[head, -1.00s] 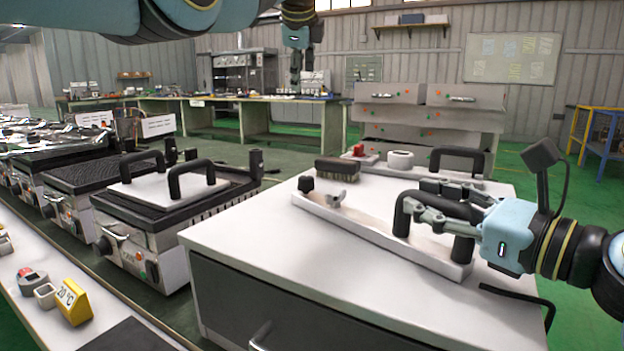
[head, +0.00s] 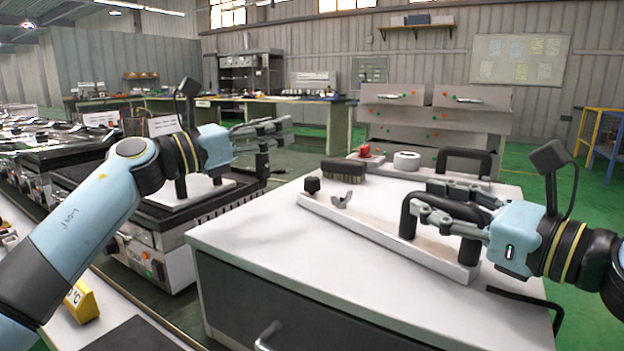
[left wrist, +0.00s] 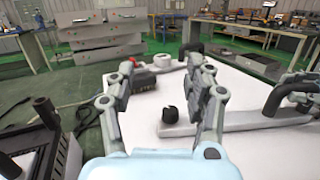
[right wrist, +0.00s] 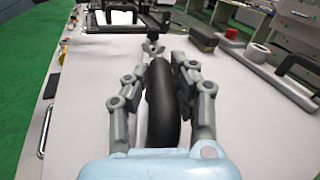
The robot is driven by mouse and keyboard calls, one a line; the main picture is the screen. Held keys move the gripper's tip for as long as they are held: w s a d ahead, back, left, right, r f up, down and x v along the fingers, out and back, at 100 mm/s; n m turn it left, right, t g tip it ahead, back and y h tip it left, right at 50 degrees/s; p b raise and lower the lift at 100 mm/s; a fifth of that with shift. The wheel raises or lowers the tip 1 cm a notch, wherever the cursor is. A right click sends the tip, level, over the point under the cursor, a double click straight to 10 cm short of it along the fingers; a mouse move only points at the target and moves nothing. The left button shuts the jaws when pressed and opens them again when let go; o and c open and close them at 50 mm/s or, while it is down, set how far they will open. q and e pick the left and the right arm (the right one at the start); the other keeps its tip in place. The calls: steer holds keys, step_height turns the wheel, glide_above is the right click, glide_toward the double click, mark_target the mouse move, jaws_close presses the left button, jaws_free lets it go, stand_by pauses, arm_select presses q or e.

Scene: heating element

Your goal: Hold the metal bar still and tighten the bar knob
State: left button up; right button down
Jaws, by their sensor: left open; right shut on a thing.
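The long pale metal bar (head: 385,238) lies on the white worktop. The black bar knob (head: 312,185) stands at its far left end, with a small metal wing nut (head: 341,201) beside it. My right gripper (head: 428,199) is shut on the bar's black handle (head: 408,214); the right wrist view shows the handle (right wrist: 163,105) between its fingers. My left gripper (head: 281,131) is open and empty, above and left of the knob, apart from it. In the left wrist view, the knob (left wrist: 170,115) shows between and beyond the open fingers.
A dark brush (head: 343,169), a white roll (head: 406,160) and a red-topped item (head: 364,152) stand behind the bar. A contact grill (head: 165,245) stands left of the worktop (head: 270,250). The front left of the worktop is clear.

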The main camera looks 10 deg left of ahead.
arm_select(q)
steer(key=g+y, duration=0.1)
glide_toward(306, 180)
steer(key=shift+a+r+n, duration=0.15)
steer(key=shift+r+n, duration=0.25)
steer(key=shift+r, duration=0.15)
steer(key=shift+f, duration=0.3)
steer(key=x, duration=1.1)
steer(key=shift+w+d+f, duration=0.25)
jaws_close()
